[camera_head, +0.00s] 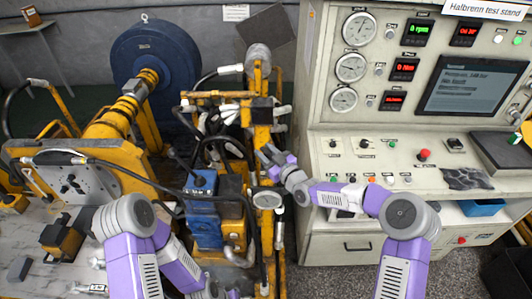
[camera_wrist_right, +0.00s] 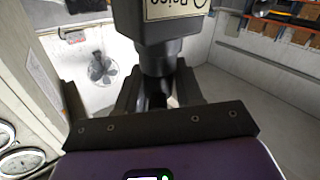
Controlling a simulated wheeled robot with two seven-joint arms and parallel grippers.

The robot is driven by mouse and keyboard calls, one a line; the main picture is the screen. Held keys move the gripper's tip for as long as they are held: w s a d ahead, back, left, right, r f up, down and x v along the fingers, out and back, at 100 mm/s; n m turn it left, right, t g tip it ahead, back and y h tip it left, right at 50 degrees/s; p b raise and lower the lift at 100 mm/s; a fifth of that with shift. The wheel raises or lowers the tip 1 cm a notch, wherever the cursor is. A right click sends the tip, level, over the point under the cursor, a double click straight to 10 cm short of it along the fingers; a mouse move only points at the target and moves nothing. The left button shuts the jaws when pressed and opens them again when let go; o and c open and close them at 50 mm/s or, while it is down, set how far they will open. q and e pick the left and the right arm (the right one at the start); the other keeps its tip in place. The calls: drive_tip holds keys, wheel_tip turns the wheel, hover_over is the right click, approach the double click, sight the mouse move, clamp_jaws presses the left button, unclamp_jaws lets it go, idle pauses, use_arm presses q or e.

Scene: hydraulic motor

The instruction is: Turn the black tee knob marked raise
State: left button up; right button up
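In the right wrist view, a black part with an upside-down label that appears to read "Raise" (camera_wrist_right: 175,8) hangs at the top. A black round knob stem (camera_wrist_right: 160,62) runs down from it between the two dark fingers of my right gripper (camera_wrist_right: 157,92). Whether the fingers touch the knob is unclear; a small bright gap shows at its right side. In the head view my right gripper (camera_head: 268,154) is at the yellow upright post (camera_head: 262,110), and the knob is too small to make out there. My left arm reaches down to the bottom edge, and its gripper cannot be made out.
The beige test stand (camera_head: 318,110) with gauges, displays and a red button is right of the post. Hoses, a blue valve block (camera_head: 203,215) and a round gauge (camera_head: 267,198) crowd the post. A large blue wheel (camera_head: 155,50) stands at the back left.

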drive_tip(key=shift+c, duration=0.5)
drive_tip(key=shift+f+m+t+h+b, duration=0.1)
drive_tip(key=shift+m+t+h+b, duration=0.7)
drive_tip(key=shift+b, duration=0.6)
drive_tip(key=shift+m+h+b, duration=0.5)
drive_tip(key=shift+h+b, duration=0.3)
drive_tip(key=shift+h, duration=0.1)
drive_tip(key=shift+m+t+h+b, duration=0.6)
drive_tip(key=shift+m+h, duration=0.1)
drive_tip(key=shift+h, duration=0.4)
drive_tip(key=m+h, duration=0.2)
drive_tip(key=h, duration=0.1)
drive_tip(key=shift+w+r+t, duration=0.1)
drive_tip(key=shift+r+t, duration=0.1)
drive_tip(key=shift+t, duration=0.2)
drive_tip(key=shift+d+m+h+p, duration=0.15)
drive_tip(key=shift+m+h, duration=0.65)
drive_tip(key=shift+h, duration=0.4)
drive_tip(key=shift+d+m+h+p, duration=0.15)
drive_tip(key=shift+m+h, duration=0.65)
drive_tip(key=shift+h, duration=0.7)
drive_tip(key=o, duration=1)
